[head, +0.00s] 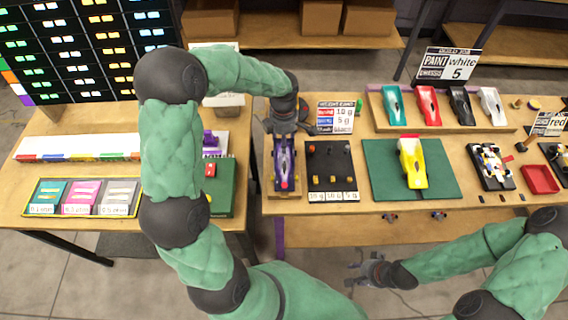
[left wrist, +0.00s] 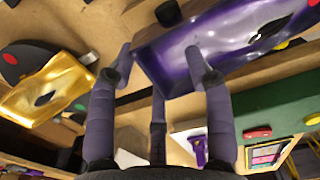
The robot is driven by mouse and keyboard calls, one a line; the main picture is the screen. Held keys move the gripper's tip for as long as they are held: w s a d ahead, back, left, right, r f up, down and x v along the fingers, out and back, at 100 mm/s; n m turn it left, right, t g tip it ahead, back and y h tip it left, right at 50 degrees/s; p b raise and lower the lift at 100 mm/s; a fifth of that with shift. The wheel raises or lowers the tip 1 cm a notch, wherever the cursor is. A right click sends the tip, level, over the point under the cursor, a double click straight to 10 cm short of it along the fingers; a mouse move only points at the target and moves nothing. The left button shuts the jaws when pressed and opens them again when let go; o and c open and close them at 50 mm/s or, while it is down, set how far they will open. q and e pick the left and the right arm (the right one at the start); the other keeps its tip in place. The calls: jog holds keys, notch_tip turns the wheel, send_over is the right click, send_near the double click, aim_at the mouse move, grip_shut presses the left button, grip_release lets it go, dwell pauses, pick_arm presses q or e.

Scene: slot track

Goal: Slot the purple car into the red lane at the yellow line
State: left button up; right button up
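The purple car (head: 284,160) lies lengthwise on a wooden stand at the left of the main table. My left gripper (head: 285,118) is at its far end, reaching down from above. In the left wrist view the fingers (left wrist: 160,60) are spread, and the shiny purple body (left wrist: 230,40) passes between and behind the fingertips; contact is unclear. My right gripper (head: 364,272) is low in front of the table, with its fingers apart and empty. I cannot pick out the red lane or its yellow line; a white strip with coloured segments (head: 80,150) lies on the left table.
A black board with small weights (head: 330,165) lies right of the purple car. Beyond it are a yellow car (head: 412,160) on a green mat (head: 445,185) and a red tray (head: 540,179). Several cars stand on a rack behind. A green box (head: 221,198) is on the left table.

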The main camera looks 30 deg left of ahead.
pick_arm(q)
jog(key=shift+s+d+f, duration=0.1)
jog(key=shift+s+f, duration=0.05)
jog(key=shift+f, duration=0.05)
jog(key=shift+c, duration=1.1)
jog(key=shift+f, duration=0.1)
jog(key=shift+s, duration=0.1)
